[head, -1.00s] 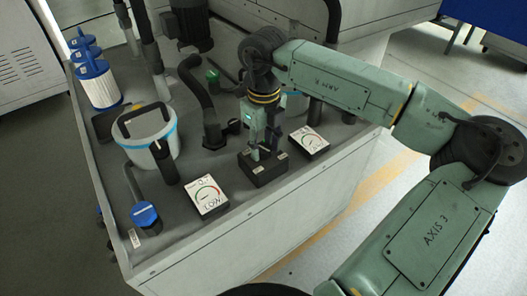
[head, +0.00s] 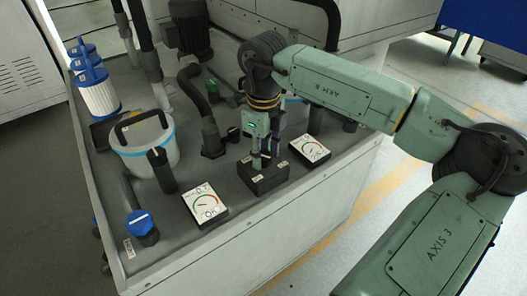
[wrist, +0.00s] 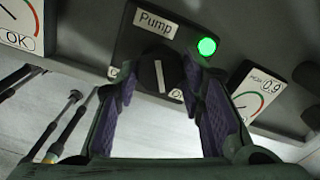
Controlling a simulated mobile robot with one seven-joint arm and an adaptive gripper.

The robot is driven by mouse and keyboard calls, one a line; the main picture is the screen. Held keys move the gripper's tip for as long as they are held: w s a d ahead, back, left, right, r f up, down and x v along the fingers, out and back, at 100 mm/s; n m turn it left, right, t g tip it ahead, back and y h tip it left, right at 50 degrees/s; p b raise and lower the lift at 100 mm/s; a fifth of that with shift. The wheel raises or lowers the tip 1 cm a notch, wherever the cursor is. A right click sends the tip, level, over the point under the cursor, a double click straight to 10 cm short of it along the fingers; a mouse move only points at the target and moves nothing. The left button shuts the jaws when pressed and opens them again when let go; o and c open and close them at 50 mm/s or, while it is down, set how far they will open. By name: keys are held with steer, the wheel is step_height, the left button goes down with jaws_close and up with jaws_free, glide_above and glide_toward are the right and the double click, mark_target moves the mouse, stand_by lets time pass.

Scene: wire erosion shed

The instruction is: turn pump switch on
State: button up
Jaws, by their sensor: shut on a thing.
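The pump switch is a dark box (head: 264,183) standing near the front edge of the machine deck in the head view. In the wrist view, the box bears a white "Pump" label (wrist: 157,24), a lit green lamp (wrist: 207,47) and a black round knob (wrist: 157,73) with a white line. The line stands nearly upright, tilted slightly. The small position labels beside the knob are partly covered by the fingers. My gripper (head: 262,158) points down at the box, its purple-padded fingers shut on either side of the knob. The knob is hidden in the head view.
Two gauges flank the switch, one on the left (head: 205,206) and one on the right (head: 310,151). A white bucket (head: 139,160), a blue-capped valve (head: 141,224) and a black hose (head: 200,100) stand to the left.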

mark_target(263, 156)
steer(key=o, duration=1.1)
steer(key=shift+o, duration=0.2)
step_height(263, 156, up, 12)
